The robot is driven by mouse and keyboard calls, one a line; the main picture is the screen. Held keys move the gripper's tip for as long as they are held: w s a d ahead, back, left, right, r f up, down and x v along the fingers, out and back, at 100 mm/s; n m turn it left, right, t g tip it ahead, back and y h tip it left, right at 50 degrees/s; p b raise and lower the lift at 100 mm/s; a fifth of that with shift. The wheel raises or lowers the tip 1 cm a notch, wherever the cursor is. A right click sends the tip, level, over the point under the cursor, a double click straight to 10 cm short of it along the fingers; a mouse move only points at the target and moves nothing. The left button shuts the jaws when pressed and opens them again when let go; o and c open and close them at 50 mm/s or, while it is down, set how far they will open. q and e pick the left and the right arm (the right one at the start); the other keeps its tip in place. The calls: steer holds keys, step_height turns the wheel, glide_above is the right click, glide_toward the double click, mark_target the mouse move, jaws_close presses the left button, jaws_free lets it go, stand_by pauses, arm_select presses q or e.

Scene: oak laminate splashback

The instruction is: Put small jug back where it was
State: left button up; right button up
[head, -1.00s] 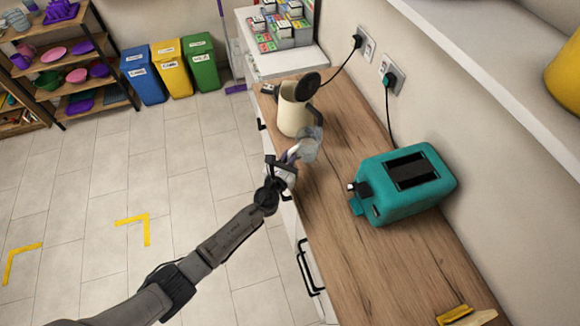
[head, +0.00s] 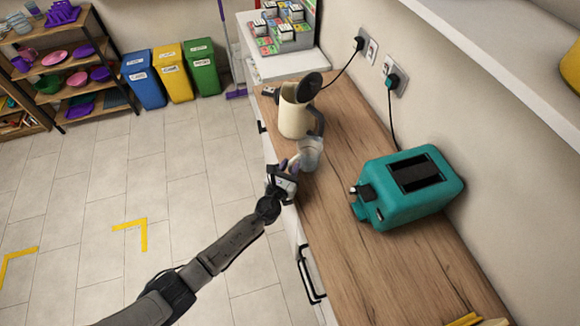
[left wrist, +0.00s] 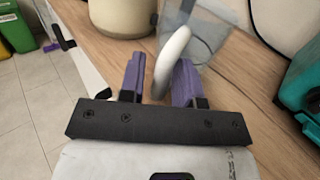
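The small jug (head: 310,154) is clear with a pale rounded handle. It shows over the wooden counter just in front of the cream kettle, near the counter's front edge; I cannot tell whether its base touches the wood. My left gripper (head: 290,163) is at the jug's handle side. In the left wrist view the purple fingers of my left gripper (left wrist: 160,77) are closed on either side of the handle of the jug (left wrist: 208,38), whose clear body is partly cut off at the top. My right gripper is not in view.
The cream kettle (head: 293,118) stands with its dark lid raised, close behind the jug. A teal toaster (head: 405,190) sits to the right. The counter (head: 340,225) between toaster and front edge is clear. A shelf (head: 500,65) overhangs at upper right.

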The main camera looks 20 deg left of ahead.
arm_select(q)
steer(key=shift+o, duration=0.6)
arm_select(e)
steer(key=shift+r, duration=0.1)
arm_select(q)
steer(key=shift+r+p, duration=0.3)
arm_select(e)
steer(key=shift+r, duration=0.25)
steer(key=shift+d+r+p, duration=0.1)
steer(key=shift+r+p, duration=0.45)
steer(key=shift+p, duration=0.05)
arm_select(q)
steer(key=s, duration=1.2)
steer(key=shift+f, duration=0.15)
